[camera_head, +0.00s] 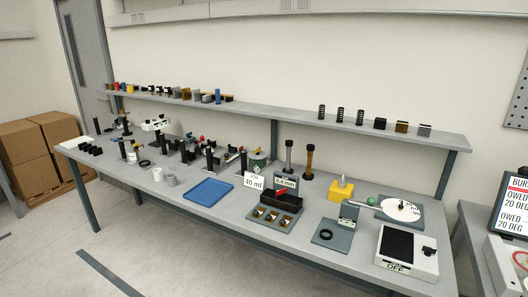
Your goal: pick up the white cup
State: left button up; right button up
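Two small pale cups stand side by side on the long grey workbench, left of the blue tray. The left one, a white cup (158,174), looks upright. The other, a light grey-white cup (171,180), stands just to its right and slightly nearer the front edge. They are small in view, so I cannot tell which is whiter with certainty. Neither of my grippers is in view.
The blue tray (208,191) lies to the right of the cups. Black stands and small instruments (210,158) crowd the bench behind them. A sign reading 40 ml (254,182) stands farther right. A shelf (275,117) runs above the bench's back. The bench's front edge near the cups is clear.

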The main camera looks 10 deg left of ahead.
aim_at(157, 173)
jog(key=j+u, duration=0.4)
jog(key=j, duration=0.15)
jog(key=j+u, duration=0.4)
jog(key=j, duration=0.15)
jog(key=i+j, duration=0.1)
jog(key=i, duration=1.05)
jog(key=i+j+z, duration=0.2)
jog(key=i+z, duration=0.2)
jog(key=i+j+z, duration=0.75)
jog(key=i+z, duration=0.2)
jog(key=k+j, duration=0.05)
jog(key=k, duration=0.05)
